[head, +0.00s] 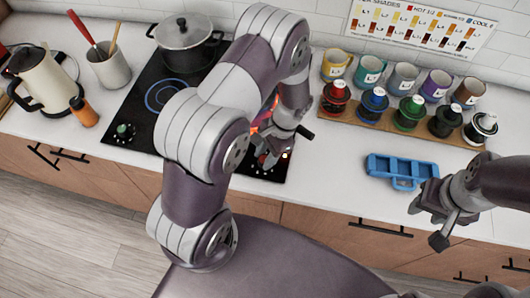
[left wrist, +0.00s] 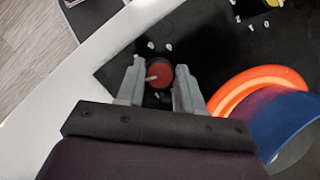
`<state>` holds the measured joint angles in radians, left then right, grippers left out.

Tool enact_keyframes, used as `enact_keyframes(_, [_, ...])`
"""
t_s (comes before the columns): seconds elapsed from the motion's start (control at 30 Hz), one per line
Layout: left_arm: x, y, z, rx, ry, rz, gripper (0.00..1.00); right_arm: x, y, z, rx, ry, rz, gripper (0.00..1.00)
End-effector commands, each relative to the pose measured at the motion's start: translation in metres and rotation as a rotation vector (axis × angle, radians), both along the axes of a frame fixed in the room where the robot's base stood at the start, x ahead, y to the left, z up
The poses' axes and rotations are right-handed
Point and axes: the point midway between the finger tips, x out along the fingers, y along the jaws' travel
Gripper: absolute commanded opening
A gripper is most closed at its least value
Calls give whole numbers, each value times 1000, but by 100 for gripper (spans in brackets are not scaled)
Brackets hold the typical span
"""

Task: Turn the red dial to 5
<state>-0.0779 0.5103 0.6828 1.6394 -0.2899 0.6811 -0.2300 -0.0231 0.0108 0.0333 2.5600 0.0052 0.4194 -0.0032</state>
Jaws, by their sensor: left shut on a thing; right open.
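The red dial (left wrist: 161,76) sits on the black cooktop between the two fingers of my left gripper (left wrist: 159,83), which is shut on it in the left wrist view. The dial's pale pointer line points to the picture's left. Small white marks surround the dial, too small to read. In the head view my left gripper (head: 270,150) is at the cooktop's front right corner, and my arm hides much of that area. My right gripper (head: 437,205) is open and empty above the front edge of the counter.
An orange glowing ring (left wrist: 232,88) with a dark blue round thing on it lies close beside the dial. A dark pot (head: 187,45) stands at the back.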

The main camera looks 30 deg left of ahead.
Motion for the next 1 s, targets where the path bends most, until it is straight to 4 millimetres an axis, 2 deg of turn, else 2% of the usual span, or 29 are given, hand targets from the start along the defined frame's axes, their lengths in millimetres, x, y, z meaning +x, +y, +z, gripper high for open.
enact_keyframes(0.47, [0, -3, 0, 0, -6, -449, 6, 0, 0, 2, 0, 0, 0, 43])
enact_keyframes(1.0, [-3, -4, -3, 1, -7, -962, 6, 0, 0, -21, 0, 0, 0, 43])
